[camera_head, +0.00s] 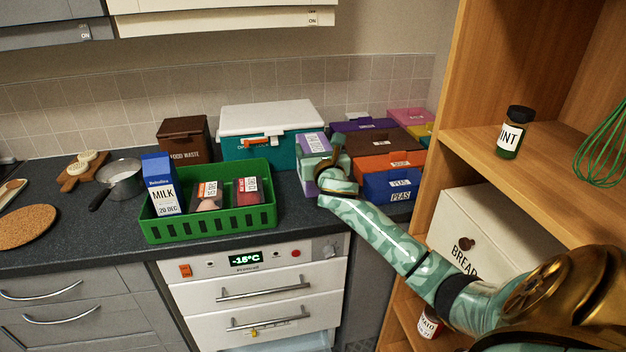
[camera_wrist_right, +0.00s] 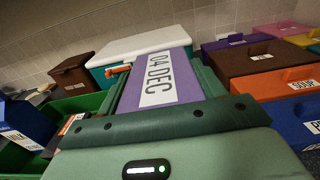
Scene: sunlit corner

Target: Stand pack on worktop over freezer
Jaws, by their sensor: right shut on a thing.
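A purple pack (camera_head: 311,143) with a white label is in my right gripper (camera_head: 325,166), at the back right of the worktop above the freezer. In the right wrist view the pack (camera_wrist_right: 178,42) reads "04 DEC" and lies between the green fingers. I cannot tell whether its base touches the worktop (camera_head: 292,208). My left gripper is not in view.
A green crate (camera_head: 210,228) with a milk carton (camera_head: 160,184) and two smaller packs stands left of my gripper. A teal cool box (camera_head: 270,118) is behind. Coloured boxes (camera_head: 388,183) crowd the right. A wooden shelf unit (camera_head: 470,135) stands close right of my arm.

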